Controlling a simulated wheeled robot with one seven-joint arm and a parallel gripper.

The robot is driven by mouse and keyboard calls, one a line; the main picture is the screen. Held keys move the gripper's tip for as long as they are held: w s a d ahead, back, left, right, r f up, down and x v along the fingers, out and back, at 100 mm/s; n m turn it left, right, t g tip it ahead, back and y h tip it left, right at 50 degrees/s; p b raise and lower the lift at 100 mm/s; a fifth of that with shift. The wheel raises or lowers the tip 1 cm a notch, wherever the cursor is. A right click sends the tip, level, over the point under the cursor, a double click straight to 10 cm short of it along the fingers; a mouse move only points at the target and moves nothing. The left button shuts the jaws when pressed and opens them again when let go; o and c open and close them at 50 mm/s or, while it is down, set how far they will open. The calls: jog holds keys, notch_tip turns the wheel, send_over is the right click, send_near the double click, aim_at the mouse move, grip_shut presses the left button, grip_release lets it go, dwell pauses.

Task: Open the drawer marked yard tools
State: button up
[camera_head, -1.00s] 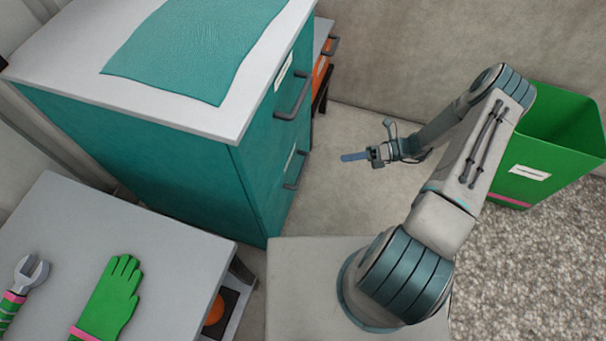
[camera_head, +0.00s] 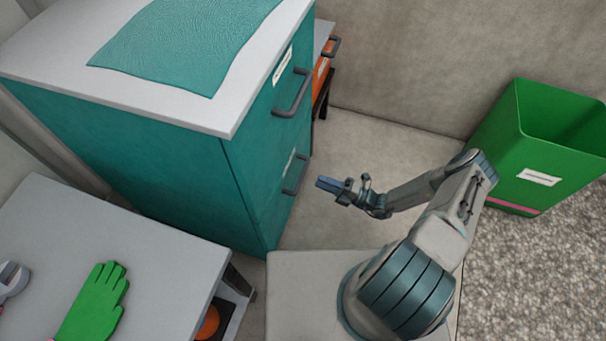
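A teal cabinet (camera_head: 150,160) with a white top stands at the left. Its front shows an upper drawer (camera_head: 265,130) with a grey bar handle (camera_head: 292,96) and a white label (camera_head: 283,65). A lower drawer (camera_head: 277,205) has a similar handle (camera_head: 294,176) and a label (camera_head: 290,158). Both drawers look shut. The label writing is too small to read, so I cannot tell which is yard tools. My gripper (camera_head: 327,184) points left, close to the lower handle in the picture and seemingly apart from it. Its fingers look close together; their opening is unclear.
A green bin (camera_head: 500,150) stands at the right by the wall. An orange-fronted unit (camera_head: 322,72) with a handle is behind the cabinet. A grey table (camera_head: 170,245) at front left bears a green glove (camera_head: 95,305) and a wrench (camera_head: 10,280). Floor between cabinet and bin is clear.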

aim_at(303, 173)
jog(key=x, duration=0.7)
jog(key=shift+w+a+r+b, duration=0.1)
jog(key=shift+a+b, duration=0.2)
jog(key=shift+a, duration=0.1)
grip_shut()
